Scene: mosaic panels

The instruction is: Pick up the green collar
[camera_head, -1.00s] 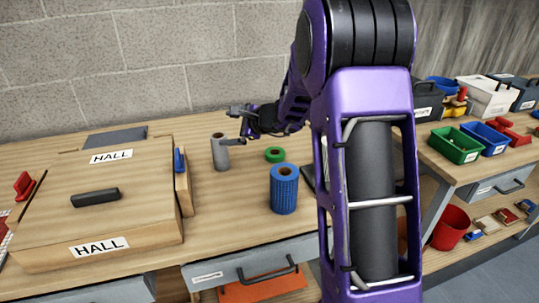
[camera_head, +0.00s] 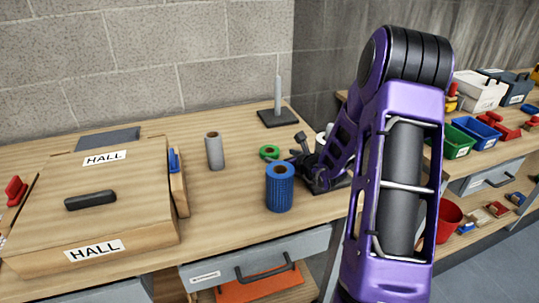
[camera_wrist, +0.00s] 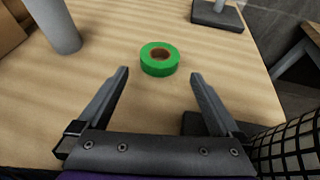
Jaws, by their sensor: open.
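The green collar (camera_head: 269,152) is a short ring with a brown inner face, lying flat on the wooden workbench (camera_head: 235,210). It also shows whole in the wrist view (camera_wrist: 159,60), just beyond the fingertips and between their lines. My gripper (camera_wrist: 159,73) is open and empty, its two fingers pointing toward the collar without touching it. In the head view my gripper (camera_head: 300,145) is close to the right of the collar, partly hidden behind my own wrist and arm.
A grey cylinder (camera_head: 214,151) stands left of the collar. A blue ribbed cylinder (camera_head: 280,188) stands in front of it. A dark base with an upright grey post (camera_head: 278,112) stands behind. A box lid marked HALL (camera_head: 120,200) fills the left of the bench.

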